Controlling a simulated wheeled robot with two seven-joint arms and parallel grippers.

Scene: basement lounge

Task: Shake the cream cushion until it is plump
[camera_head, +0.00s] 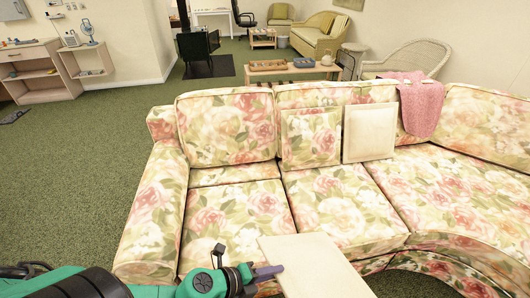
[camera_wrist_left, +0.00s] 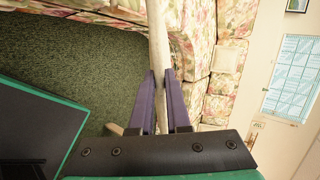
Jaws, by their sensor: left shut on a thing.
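A flat cream cushion (camera_head: 312,266) is held at the bottom middle of the head view, in front of the sofa's front edge. My left gripper (camera_head: 266,271) is shut on its left edge. In the left wrist view the same cushion (camera_wrist_left: 158,40) shows edge-on as a thin pale strip between the purple fingers of the left gripper (camera_wrist_left: 161,78). A second cream cushion (camera_head: 370,133) leans upright against the sofa's backrest. My right gripper is not in view.
The floral sofa (camera_head: 235,208) fills the middle and right. A floral cushion (camera_head: 311,138) and a pink knitted throw (camera_head: 421,104) are on it. A low table (camera_head: 291,72) stands behind it. Green carpet (camera_head: 75,165) is open at left.

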